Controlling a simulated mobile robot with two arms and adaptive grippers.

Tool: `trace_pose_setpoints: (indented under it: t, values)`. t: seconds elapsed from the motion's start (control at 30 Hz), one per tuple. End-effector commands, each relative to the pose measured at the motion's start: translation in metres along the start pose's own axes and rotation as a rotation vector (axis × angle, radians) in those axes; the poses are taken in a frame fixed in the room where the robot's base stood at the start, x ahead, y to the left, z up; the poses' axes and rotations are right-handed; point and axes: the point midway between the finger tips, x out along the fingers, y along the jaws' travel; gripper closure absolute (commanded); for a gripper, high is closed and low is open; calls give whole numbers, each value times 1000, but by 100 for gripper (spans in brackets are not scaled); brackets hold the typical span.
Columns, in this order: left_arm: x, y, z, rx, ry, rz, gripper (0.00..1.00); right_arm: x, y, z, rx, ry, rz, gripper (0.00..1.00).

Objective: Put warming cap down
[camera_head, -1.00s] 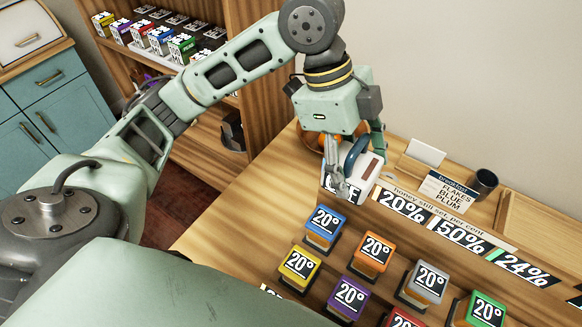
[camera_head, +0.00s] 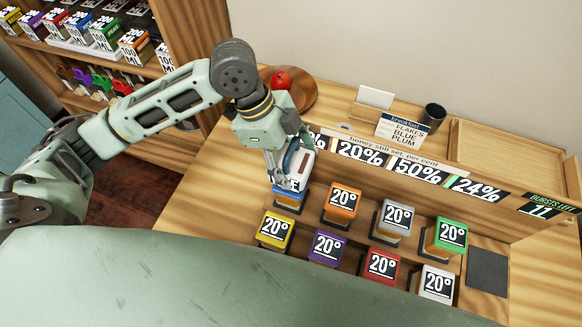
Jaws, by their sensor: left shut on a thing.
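My left gripper (camera_head: 285,160) is shut on the warming cap (camera_head: 303,160), a white block with a dark blue handle and a brown strip on top. The cap is at the back left of the coloured blocks, over or just behind the blue block (camera_head: 287,200). The blue block's top is partly covered by the cap and a finger. I cannot tell whether the cap touches it. My right gripper is not in view.
Nearby "20°" blocks are orange (camera_head: 341,201), yellow (camera_head: 275,231) and purple (camera_head: 325,247), with several more to the right. A low ledge with percent signs (camera_head: 415,170) runs behind. A dark empty pad (camera_head: 487,271) lies at right.

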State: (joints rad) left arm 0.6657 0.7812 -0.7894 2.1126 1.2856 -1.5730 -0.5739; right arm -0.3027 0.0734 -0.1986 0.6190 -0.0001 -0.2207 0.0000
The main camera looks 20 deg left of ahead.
Motion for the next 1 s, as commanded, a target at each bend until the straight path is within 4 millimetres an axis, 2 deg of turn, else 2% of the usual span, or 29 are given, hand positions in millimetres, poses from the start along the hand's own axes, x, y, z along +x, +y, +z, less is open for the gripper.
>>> trace_pose_setpoints:
  t: [0.3, 0.63, 0.67, 0.77, 1.0]
  values:
    - [33, 1, 13, 0, 2, 2, 78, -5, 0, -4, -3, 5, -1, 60]
    - [36, 1, 14, 0, 1, 1, 78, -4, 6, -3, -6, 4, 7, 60]
    - [37, 1, 15, 0, 0, 2, 37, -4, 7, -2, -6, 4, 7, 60]
    - [37, 1, 15, 0, 0, 2, 30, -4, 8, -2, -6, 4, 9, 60]
    - [36, 1, 15, 0, 0, 2, 30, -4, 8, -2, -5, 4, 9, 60]
